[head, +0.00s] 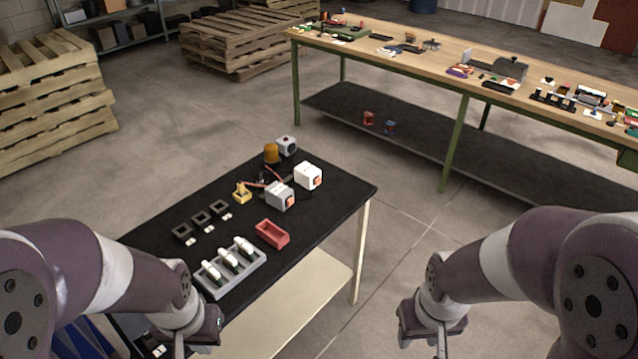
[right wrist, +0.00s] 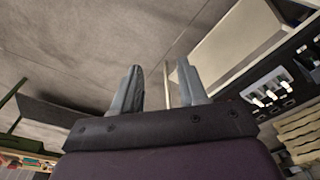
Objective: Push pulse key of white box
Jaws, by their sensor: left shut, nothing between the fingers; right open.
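The white box (head: 308,176) stands toward the far right of the black table, with an orange patch on its lower front. A grey box (head: 280,196) with a similar orange patch stands just nearer and to its left. I cannot tell which part is the pulse key. My left gripper (head: 190,347) is low at the table's near edge, shut and empty, its tips cut off by the frame bottom. My right gripper (head: 440,350) is over the floor right of the table, well apart from the boxes. In the right wrist view its fingers (right wrist: 158,88) are open and empty.
The black table (head: 335,205) also bears a red tray (head: 272,234), a grey rack (head: 232,268) with white pieces, small black frames (head: 201,219), a yellow piece (head: 242,192), an orange cylinder (head: 271,153) and a grey device (head: 287,145). A cluttered workbench (head: 400,65) stands behind.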

